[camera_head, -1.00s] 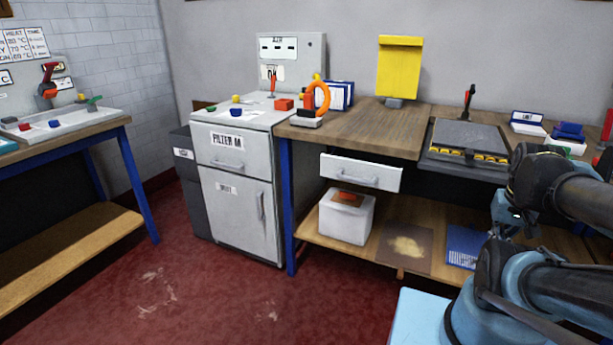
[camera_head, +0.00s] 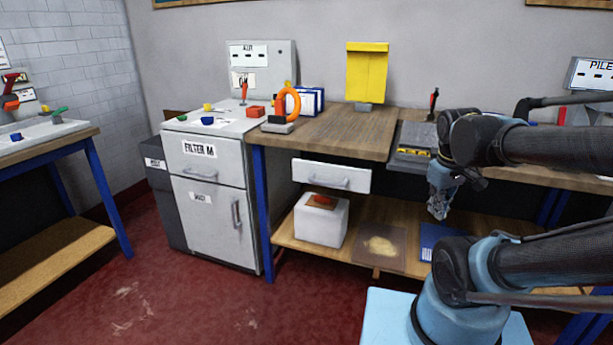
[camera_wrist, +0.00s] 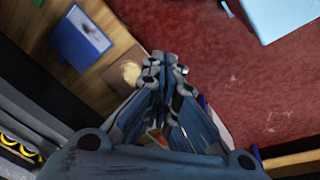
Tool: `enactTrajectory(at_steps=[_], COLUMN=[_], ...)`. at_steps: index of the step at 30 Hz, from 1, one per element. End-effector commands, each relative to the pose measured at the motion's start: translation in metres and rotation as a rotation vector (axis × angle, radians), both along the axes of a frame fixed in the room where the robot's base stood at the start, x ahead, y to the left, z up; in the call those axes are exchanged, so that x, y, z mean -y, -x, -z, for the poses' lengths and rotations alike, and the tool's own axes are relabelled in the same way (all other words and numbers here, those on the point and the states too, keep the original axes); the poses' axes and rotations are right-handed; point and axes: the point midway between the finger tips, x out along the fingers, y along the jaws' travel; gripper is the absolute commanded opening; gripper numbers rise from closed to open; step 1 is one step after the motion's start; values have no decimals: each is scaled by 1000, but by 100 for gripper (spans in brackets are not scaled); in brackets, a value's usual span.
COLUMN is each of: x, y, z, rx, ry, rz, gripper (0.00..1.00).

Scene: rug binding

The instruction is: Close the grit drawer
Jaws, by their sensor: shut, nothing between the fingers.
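A white drawer (camera_head: 331,176) with a bar handle is under the left part of the wooden bench in the head view. Its front appears to stand out from under the bench top; I can read no label on it. My gripper (camera_head: 438,214) points down, to the right of the drawer and apart from it, in front of the bench. In the wrist view my gripper (camera_wrist: 165,64) has its fingers together with nothing between them. A pale edge shows behind the fingers there, but I cannot tell whether it is the drawer.
The wooden bench (camera_head: 340,135) has a lower shelf with a white bin (camera_head: 321,224), a sand-marked board (camera_head: 378,247) and a blue sheet (camera_head: 432,238). A grey cabinet (camera_head: 206,213) marked FILTER M stands left. Red floor (camera_head: 190,295) is open in front.

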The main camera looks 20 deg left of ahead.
Motion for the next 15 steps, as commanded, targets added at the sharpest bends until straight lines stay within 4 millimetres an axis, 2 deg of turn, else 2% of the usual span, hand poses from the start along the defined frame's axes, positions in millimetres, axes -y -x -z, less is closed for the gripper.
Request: enactTrajectory(at_steps=[1,8,15], x=[-11,-64,-137], y=[-10,-48,-78], z=[-8,-37,-59], rx=[-1,-5,-5], ry=[23,133,254], rz=[-96,-549,-1014], gripper=[0,0,0])
